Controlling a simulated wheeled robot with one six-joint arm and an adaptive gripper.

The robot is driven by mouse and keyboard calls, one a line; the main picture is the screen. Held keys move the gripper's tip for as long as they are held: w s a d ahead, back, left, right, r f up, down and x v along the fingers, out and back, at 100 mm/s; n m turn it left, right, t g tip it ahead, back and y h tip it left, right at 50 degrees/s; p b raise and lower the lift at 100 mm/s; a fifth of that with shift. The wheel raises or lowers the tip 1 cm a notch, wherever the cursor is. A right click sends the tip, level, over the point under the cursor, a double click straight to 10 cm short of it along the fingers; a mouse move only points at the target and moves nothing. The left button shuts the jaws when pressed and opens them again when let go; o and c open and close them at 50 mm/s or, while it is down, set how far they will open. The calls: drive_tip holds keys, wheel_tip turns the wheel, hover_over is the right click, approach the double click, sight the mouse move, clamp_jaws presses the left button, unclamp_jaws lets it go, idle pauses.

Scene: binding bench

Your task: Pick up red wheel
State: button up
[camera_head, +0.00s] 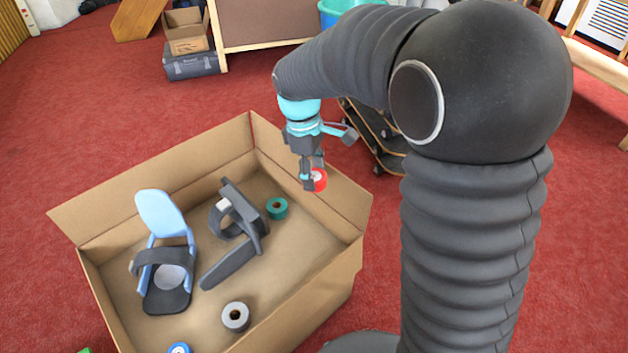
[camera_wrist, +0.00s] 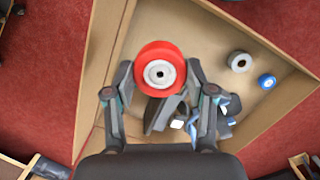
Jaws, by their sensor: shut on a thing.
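The red wheel (camera_head: 319,179) has a pale hub and is held in my gripper (camera_head: 313,182), above the right back corner of the open cardboard box (camera_head: 80,212). In the wrist view the red wheel (camera_wrist: 160,55) sits between the two fingertips of my gripper (camera_wrist: 158,85), its hub facing the camera. The fingers are shut on it. In the head view a finger covers its left side. In the wrist view the box floor lies well below the wheel.
In the box are a green wheel (camera_head: 277,208), a grey wheel (camera_head: 235,317), a blue wheel (camera_head: 179,349), a dark clamp-like tool (camera_head: 240,230) and a blue-and-black chair-shaped object (camera_head: 165,250).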

drive_tip(key=shift+r, duration=2.65)
drive_tip(key=shift+f, duration=0.1)
